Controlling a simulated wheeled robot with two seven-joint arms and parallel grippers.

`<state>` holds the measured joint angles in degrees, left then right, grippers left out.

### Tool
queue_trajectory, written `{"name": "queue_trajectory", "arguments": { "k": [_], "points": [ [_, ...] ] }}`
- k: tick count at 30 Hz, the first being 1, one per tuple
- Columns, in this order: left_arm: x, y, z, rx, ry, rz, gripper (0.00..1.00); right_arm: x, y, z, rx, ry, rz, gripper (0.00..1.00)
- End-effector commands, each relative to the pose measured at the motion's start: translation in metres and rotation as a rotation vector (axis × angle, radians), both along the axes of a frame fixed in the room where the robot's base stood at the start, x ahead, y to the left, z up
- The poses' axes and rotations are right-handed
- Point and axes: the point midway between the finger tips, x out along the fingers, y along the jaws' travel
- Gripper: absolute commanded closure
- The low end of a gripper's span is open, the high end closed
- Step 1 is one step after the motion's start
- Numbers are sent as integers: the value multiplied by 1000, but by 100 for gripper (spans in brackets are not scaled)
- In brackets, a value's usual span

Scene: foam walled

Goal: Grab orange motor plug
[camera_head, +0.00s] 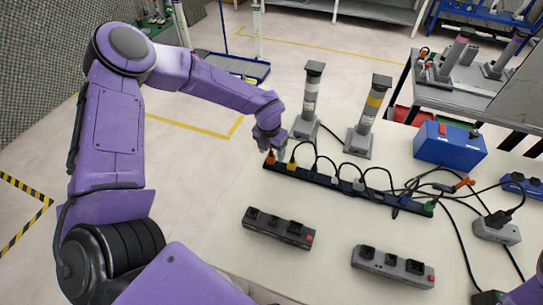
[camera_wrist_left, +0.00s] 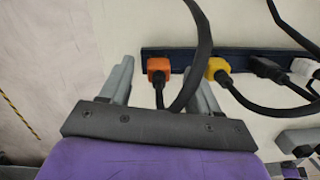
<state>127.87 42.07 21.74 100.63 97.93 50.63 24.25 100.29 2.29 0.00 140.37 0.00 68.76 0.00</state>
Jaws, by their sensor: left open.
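The orange motor plug (camera_head: 270,159) sits at the left end of a long dark power strip (camera_head: 325,182) on the white table. In the left wrist view the orange plug (camera_wrist_left: 159,66) shows between the two grey fingers, with a black cable running from it toward my gripper. My left gripper (camera_head: 268,148) is open, just above and behind that end of the strip. The fingers appear on either side of the plug; I cannot tell if they touch it. A thick black cable crosses in front of my finger on the right. My right gripper is not in view.
A yellow plug (camera_wrist_left: 218,68) sits close to the right of the orange one, with several more cables along the strip. Two grey posts (camera_head: 311,95) stand behind. A blue box (camera_head: 449,146) is at the right. Two short socket blocks (camera_head: 278,228) lie in front.

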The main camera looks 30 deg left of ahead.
Motion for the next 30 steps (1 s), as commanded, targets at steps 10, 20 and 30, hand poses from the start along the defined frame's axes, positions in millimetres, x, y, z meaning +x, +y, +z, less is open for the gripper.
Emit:
{"name": "queue_trajectory", "arguments": {
  "k": [10,20,30],
  "points": [
    [0,0,-5,0,0,0,67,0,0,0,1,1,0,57],
    [1,0,-5,0,-1,-1,100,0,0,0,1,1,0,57],
    [2,0,30,-2,-7,1,100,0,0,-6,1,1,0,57]
  ]
}}
